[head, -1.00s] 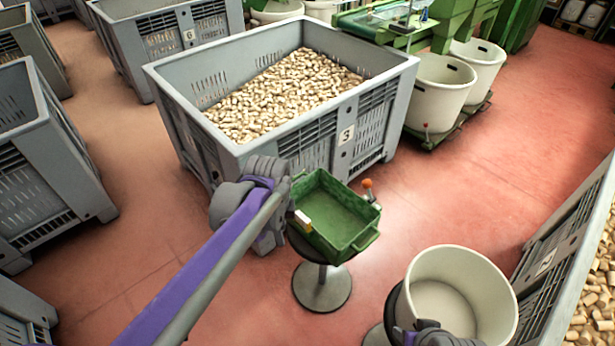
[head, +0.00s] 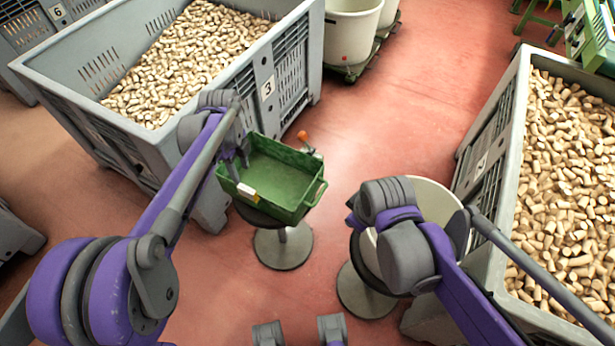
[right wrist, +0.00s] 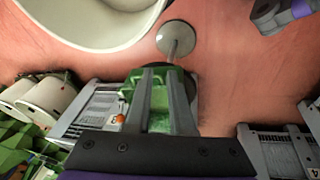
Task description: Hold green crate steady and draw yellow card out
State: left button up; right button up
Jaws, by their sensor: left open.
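The green crate (head: 284,182) stands on a round stool in the middle of the head view. A small pale, yellowish card (head: 246,190) is at its near left wall; whether it is slotted or only resting there is too small to tell. My left gripper (head: 242,158) is open at the crate's left rim, fingers pointing down; I cannot tell if they touch. My right gripper's fingers are hidden in the head view. In the right wrist view my right gripper (right wrist: 164,72) is open and empty, with part of the green crate (right wrist: 160,100) showing between its fingers.
A white tub (head: 425,195) on a stool is right of the crate, partly behind my right arm. Grey bins of corks stand behind (head: 150,135) and right (head: 515,120). Red floor lies between.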

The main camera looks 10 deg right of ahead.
jog(key=w+a+f+n+g, duration=0.2)
jog(key=w+a+f+n, duration=0.1)
jog(key=w+n, duration=0.75)
jog(key=n+g, duration=0.2)
jog(key=n, duration=0.8)
send_over(309, 204)
jog(key=f, duration=0.9)
jog(key=shift+w+d, duration=0.2)
jog(key=shift+w, duration=0.05)
jog(key=shift+w+a+f+n, duration=0.1)
jog(key=shift+f+n, duration=0.25)
jog(key=shift+f, duration=0.1)
notch_tip(309, 204, down, 10)
jog(key=shift+f, duration=0.1)
grip_shut()
